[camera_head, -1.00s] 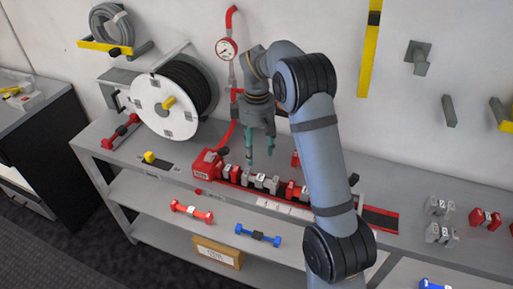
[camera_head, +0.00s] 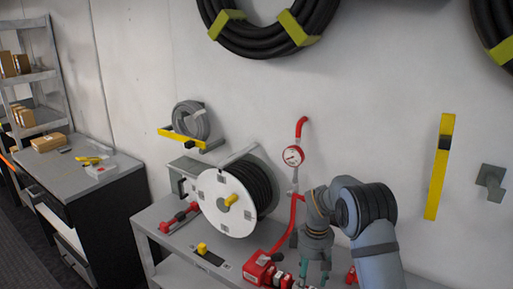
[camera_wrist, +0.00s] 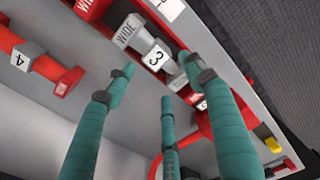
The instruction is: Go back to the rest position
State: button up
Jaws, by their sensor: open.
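My gripper (camera_head: 314,268) shows at the bottom of the head view, pointing down over the grey bench near the red manifold (camera_head: 262,271). In the wrist view, my gripper's teal fingers (camera_wrist: 160,85) are spread apart with nothing between them. Beyond the fingertips lie a grey block marked 3 (camera_wrist: 155,57), a grey block marked WIDE (camera_wrist: 128,30) and a red fitting with a grey collar marked 4 (camera_wrist: 30,58). The fingers appear apart from these parts.
A hose reel (camera_head: 232,202) stands left of my gripper, with a red pipe and pressure gauge (camera_head: 293,156) behind it. A yellow wall bar (camera_head: 439,168) hangs at right. A side cabinet (camera_head: 75,168) stands at left. The upper wall is mostly free between hung hoses (camera_head: 270,25).

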notch_tip(320, 180, down, 4)
jog(key=shift+s+r+p, duration=0.1)
jog(key=shift+r+p, duration=0.05)
jog(key=shift+p, duration=0.15)
jog(key=shift+w+r, duration=0.15)
jog(key=shift+w, duration=0.05)
jog(key=shift+r+b, duration=0.5)
jog(key=shift+r, duration=1.05)
jog(key=shift+s+f, duration=0.1)
